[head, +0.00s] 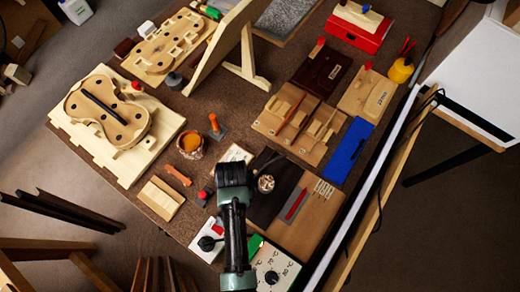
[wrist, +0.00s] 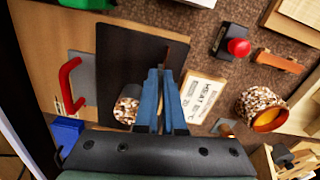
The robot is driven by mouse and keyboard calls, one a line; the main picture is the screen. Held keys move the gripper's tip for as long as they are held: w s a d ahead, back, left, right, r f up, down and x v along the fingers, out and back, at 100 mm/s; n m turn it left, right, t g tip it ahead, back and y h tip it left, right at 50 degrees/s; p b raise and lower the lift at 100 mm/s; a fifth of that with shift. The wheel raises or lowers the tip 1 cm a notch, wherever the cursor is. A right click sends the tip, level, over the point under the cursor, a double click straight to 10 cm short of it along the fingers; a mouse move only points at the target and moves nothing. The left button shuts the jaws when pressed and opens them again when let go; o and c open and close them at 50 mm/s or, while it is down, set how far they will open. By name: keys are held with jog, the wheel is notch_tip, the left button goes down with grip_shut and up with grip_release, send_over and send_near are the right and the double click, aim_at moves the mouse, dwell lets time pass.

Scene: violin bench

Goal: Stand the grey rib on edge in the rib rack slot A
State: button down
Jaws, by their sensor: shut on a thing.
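My gripper (wrist: 163,75) is shut, its blue fingers close together over a dark mat (wrist: 125,45). A thin brownish-grey sliver (wrist: 167,54) shows at the fingertips; it appears to be the rib, mostly hidden by the fingers. In the head view, my gripper (head: 234,172) is seen from above and its fingertips are hidden. Pale wooden fixtures (head: 286,110) with upright strips and small labels stand beyond it, up and right. They may be the rib rack, but I cannot read a slot A.
A speckled jar (wrist: 127,104) stands close beside the fingers. A printed card (wrist: 203,92) lies on the other side. A red-button box (wrist: 232,42), a glue pot (wrist: 262,108) and a red-handled grey tool (wrist: 82,80) are near. A blue tray (head: 349,150) lies right of the fixtures.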

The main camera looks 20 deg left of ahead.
jog(key=shift+r+p, duration=1.2)
jog(key=shift+r, duration=0.1)
